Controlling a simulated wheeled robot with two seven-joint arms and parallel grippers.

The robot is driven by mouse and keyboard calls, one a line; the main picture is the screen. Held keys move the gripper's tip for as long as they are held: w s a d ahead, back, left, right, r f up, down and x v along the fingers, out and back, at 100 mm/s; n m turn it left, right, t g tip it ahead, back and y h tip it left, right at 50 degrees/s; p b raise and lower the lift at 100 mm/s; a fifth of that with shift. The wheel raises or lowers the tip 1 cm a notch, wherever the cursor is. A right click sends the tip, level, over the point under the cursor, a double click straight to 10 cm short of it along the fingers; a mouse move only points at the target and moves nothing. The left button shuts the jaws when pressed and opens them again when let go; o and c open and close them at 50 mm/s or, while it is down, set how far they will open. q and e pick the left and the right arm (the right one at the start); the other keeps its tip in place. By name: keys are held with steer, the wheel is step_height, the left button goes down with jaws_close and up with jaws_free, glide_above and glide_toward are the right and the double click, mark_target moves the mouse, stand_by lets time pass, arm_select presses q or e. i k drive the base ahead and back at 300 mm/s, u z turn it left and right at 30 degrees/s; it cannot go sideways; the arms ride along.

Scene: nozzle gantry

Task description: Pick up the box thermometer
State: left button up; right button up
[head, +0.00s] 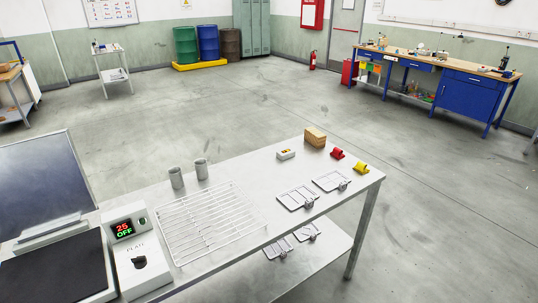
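A small white box with a yellowish patch on its top (286,154) lies near the back edge of the metal table, toward its right end. It looks like the box thermometer, but it is too small to read. It stands just left of a tan block (315,138), with a small gap between them. Nothing is touching it. Neither of my grippers is in view.
The metal table (230,185) also holds a wire rack (208,222), two grey cups (176,178), a control unit reading "25 OFF" (124,229), two flat metal frames (297,197), a red piece (337,154) and a yellow piece (361,168). Open floor lies behind it.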

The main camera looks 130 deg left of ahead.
mark_target(285, 154)
steer(key=u, duration=3)
steer(key=i, duration=5.35)
